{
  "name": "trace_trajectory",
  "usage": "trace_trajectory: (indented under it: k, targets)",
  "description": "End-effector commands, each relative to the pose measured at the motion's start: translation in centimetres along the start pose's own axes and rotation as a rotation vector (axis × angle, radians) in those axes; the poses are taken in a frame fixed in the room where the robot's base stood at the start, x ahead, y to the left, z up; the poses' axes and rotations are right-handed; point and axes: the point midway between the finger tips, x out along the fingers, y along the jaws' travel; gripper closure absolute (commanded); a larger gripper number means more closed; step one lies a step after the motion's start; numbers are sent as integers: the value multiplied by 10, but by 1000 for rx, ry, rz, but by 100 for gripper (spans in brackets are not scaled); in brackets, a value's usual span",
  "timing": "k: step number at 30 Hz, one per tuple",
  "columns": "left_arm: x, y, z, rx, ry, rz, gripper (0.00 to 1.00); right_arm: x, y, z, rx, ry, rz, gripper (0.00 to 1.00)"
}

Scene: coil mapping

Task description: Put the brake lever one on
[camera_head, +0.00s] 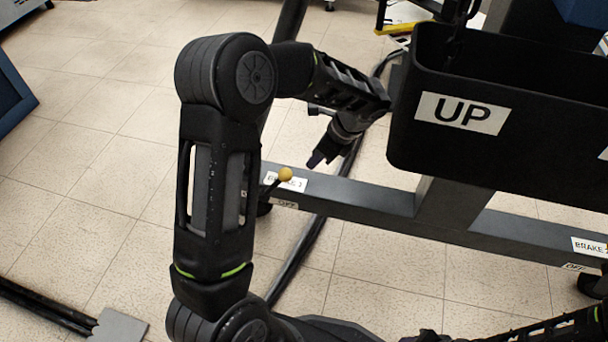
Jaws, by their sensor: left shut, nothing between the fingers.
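The brake one lever ends in a yellow ball knob (285,174) on a short dark stem. It stands at the left end of the grey base beam (365,204), beside the label reading BRAKE 1 (292,184). An OFF label (287,204) sits on the beam's front face below it. My left gripper (317,160) is shut and empty, a little above and right of the knob in the picture, apart from it as far as I can tell. My left arm hides part of the area left of the lever. My right gripper is not in view; only part of that arm shows at the bottom right.
A black bin marked UP (463,112) hangs over the beam at the upper right, close to my left forearm. A second label, BRAKE 2 (589,246), is at the right end. A dark cable (300,248) runs on the floor. Tiled floor at left is mostly clear.

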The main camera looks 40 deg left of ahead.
Motion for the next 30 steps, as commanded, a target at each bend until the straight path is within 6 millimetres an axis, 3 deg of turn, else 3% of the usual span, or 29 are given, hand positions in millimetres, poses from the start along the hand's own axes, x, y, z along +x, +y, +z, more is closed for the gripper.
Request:
trace_trajectory:
  k: [8, 14, 30]
  targets:
    - [1, 0, -1, -1, 2, 1, 100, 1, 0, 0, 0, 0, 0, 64]
    - [14, 1, -2, -2, 2, 2, 100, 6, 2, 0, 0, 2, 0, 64]
    - [95, 0, -2, -3, 3, 1, 100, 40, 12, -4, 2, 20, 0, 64]
